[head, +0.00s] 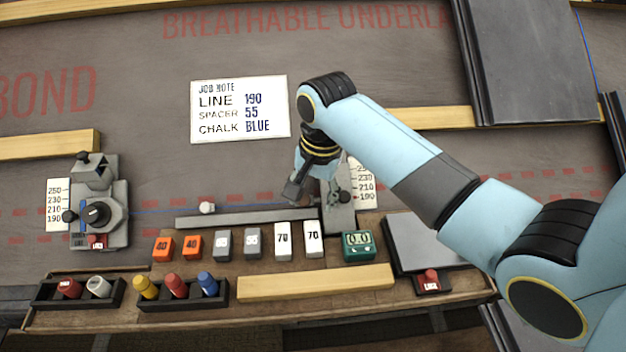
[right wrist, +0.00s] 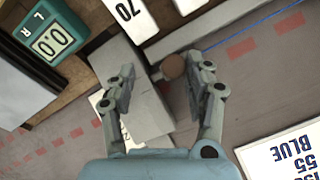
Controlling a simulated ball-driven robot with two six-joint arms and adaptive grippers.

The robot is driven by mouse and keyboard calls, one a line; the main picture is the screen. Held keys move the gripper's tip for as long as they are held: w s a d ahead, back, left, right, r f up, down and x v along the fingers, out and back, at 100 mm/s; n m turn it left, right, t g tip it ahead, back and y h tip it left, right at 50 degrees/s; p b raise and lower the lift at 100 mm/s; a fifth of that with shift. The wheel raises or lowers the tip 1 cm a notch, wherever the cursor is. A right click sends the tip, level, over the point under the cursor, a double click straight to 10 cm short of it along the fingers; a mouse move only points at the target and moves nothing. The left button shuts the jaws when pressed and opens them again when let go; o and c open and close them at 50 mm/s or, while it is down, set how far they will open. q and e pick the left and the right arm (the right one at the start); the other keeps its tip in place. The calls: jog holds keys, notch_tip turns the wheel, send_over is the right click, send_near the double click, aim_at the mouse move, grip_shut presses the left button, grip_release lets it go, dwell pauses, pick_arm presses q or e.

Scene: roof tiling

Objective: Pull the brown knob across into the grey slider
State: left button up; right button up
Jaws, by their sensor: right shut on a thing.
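The brown knob (right wrist: 172,66) shows in the right wrist view between the fingers of my right gripper (right wrist: 163,82), at the end of a thin blue line. My right gripper is shut on it. In the head view the right gripper (head: 297,190) is by the left side of the grey slider (head: 340,218), and hides the knob. The grey slider (right wrist: 150,112) also shows below and left of the knob in the right wrist view. A number scale (head: 362,183) stands beside the slider, partly hidden by my arm. My left gripper is not in view.
A grey bar (head: 245,217) with a white knob (head: 207,208) lies left of the slider. A grey device (head: 97,210) stands at the far left. Numbered blocks (head: 222,244) and a green counter (head: 357,246) line the bench. A note (head: 240,109) lies on the roof.

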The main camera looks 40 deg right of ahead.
jog(key=shift+r, duration=0.15)
notch_tip(320, 180, up, 12)
jog(key=s, duration=0.1)
jog(key=shift+d+f, duration=0.2)
jog(key=shift+d, duration=0.15)
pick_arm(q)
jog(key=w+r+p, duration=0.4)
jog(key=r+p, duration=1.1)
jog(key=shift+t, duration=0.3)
pick_arm(e)
notch_tip(320, 180, up, 10)
jog(key=s+a, duration=0.1)
jog(key=s, duration=0.1)
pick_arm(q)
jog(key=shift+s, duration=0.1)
pick_arm(e)
jog(key=shift+a+r, duration=0.1)
